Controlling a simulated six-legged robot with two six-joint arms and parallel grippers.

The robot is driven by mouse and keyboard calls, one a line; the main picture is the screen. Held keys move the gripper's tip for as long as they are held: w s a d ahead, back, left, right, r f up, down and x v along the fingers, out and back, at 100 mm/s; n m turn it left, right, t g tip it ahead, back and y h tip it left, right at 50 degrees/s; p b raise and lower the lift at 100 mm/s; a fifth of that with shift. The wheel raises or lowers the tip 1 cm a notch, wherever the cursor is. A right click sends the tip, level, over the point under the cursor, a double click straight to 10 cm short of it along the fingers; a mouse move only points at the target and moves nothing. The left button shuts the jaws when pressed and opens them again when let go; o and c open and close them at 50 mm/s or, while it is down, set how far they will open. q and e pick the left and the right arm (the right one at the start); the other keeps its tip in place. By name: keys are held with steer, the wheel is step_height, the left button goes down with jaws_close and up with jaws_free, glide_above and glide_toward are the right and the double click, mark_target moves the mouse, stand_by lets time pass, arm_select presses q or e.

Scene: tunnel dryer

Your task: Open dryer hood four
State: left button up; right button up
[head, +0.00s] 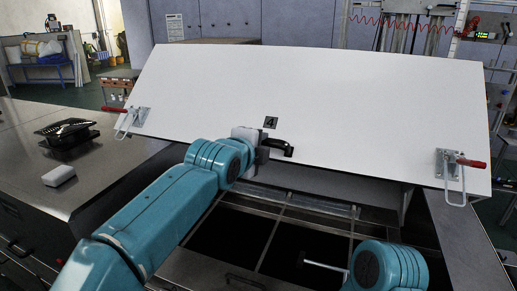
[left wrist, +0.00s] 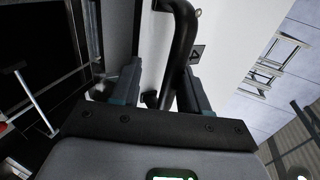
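Dryer hood four is a white panel (head: 330,95) with a small dark "4" label (head: 270,122). It is tilted up, with the dark dryer opening (head: 300,250) showing below its front edge. Its black handle (head: 280,147) sits near the lower middle and also shows in the left wrist view (left wrist: 181,45). My left gripper (head: 265,150) is at the handle. In the left wrist view its fingers (left wrist: 160,88) stand apart on either side of the handle, with a gap visible on the left. My right arm shows at the lower right, its gripper out of view.
Red-handled toggle clamps sit at the hood's left (head: 139,116) and right (head: 450,164) corners. A steel counter (head: 110,165) on the left holds a black stack (head: 68,132) and a white block (head: 59,175). A T-shaped rod (head: 325,266) lies over the opening.

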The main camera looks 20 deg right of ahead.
arm_select(q)
steer(key=shift+s+a+f, duration=0.1)
steer(key=shift+f, duration=0.2)
